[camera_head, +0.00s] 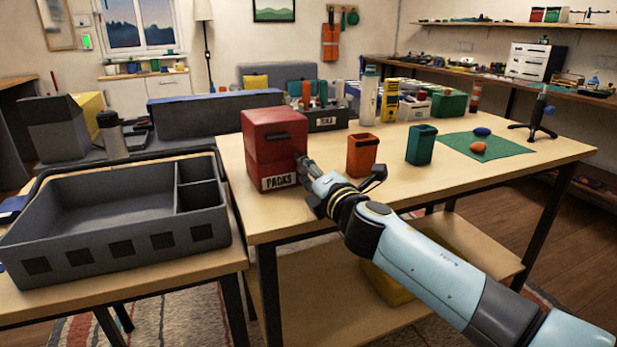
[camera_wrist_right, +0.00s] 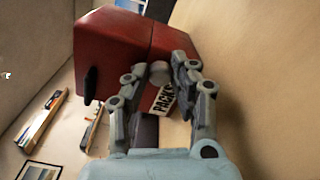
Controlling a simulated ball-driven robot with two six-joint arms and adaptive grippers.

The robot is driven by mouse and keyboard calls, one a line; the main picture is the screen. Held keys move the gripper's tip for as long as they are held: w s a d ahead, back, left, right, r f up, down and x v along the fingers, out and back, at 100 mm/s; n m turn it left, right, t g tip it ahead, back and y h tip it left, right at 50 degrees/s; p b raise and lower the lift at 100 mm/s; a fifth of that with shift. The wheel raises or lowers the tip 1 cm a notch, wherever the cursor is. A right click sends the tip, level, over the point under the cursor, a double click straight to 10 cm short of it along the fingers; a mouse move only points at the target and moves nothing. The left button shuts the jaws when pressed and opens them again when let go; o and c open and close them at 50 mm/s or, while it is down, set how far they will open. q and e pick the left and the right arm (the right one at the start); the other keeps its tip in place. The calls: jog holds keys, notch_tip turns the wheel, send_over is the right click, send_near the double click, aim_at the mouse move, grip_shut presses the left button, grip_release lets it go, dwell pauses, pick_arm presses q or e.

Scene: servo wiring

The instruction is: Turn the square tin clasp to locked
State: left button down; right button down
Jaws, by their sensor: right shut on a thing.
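The square tin is a red box (camera_head: 268,137) with a white "PACKS" label, near the left end of the wooden table. Its clasp, a small grey rounded piece (camera_wrist_right: 158,72), shows on the tin's face in the right wrist view. My right gripper (camera_head: 306,172) reaches the tin's right side, and in the wrist view its two fingers (camera_wrist_right: 160,88) stand around the clasp, shut on it. The fingers hide part of the clasp and label, so I cannot tell how far it is turned. My left gripper is out of view.
An orange bin (camera_head: 362,155) and a green bin (camera_head: 421,145) stand right of the tin. A green mat (camera_head: 510,146) with small objects lies farther right. A large grey tray (camera_head: 110,250) sits on the left table. The front middle tabletop has free room.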

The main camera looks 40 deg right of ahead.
jog(key=shift+f+m+b, duration=0.2)
jog(key=shift+m+b, duration=0.7)
jog(key=shift+m, duration=1.3)
jog(key=c, duration=1.1)
grip_release()
jog(key=shift+r, duration=0.1)
jog(key=shift+s, duration=0.1)
jog(key=s+a, duration=0.2)
jog(key=s, duration=0.9)
jog(key=shift+s, duration=0.35)
